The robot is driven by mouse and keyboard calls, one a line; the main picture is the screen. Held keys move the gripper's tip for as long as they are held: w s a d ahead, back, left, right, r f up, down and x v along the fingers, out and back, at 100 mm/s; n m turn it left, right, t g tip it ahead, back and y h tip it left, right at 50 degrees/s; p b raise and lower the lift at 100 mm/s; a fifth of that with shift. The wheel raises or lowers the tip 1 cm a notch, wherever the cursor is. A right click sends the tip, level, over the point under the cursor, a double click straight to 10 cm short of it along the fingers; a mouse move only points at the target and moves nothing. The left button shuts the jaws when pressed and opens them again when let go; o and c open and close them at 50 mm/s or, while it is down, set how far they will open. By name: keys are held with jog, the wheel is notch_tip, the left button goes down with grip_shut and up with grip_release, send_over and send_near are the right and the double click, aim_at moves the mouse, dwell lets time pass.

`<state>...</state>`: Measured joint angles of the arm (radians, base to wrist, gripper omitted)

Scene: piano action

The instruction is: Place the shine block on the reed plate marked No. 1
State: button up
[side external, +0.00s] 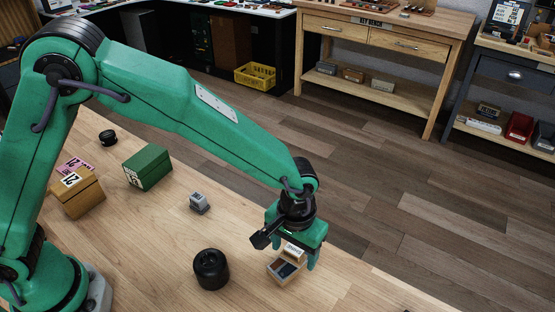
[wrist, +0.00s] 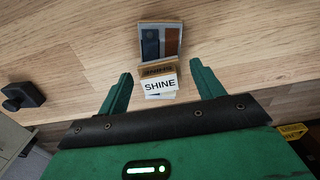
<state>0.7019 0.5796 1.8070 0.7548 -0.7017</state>
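The shine block is a small tan block with a white card reading SHINE (wrist: 160,86). It stands at the near edge of a small pale case (wrist: 182,30) with a dark blue and a brown compartment. The case also shows under my gripper in the side external view (side external: 283,278). My gripper (wrist: 161,70) is open, its two green fingers on either side of the block with a gap on each side. In the side external view my gripper (side external: 292,255) points down over the case. No reed plate marked No. 1 can be made out.
A black round pot (side external: 211,270) stands left of the case. A small grey block (side external: 199,203), a green box (side external: 148,168), a tan box (side external: 80,197) and a small black round item (side external: 108,137) stand farther left. Bare wooden tabletop lies between them.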

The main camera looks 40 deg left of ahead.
aim_at(291, 247)
jog(key=shift+r, duration=0.1)
notch_tip(291, 247, up, 12)
dwell(1.0)
jog(key=shift+a+r, duration=0.1)
jog(key=shift+r, duration=0.05)
dwell(0.3)
jog(key=s+a+r+t+h, duration=0.1)
jog(key=a+r, duration=0.4)
jog(key=a, duration=0.4)
jog(key=s+a+r+t, duration=0.2)
jog(key=a+r, duration=0.2)
jog(key=a, duration=0.4)
jog(key=s+a+t+y, duration=0.1)
jog(key=s+a+t, duration=0.1)
jog(key=s+a, duration=0.8)
jog(key=a, duration=0.2)
jog(key=shift+a+r+t, duration=0.2)
jog(key=shift+a+t, duration=0.1)
jog(key=shift+a, duration=0.1)
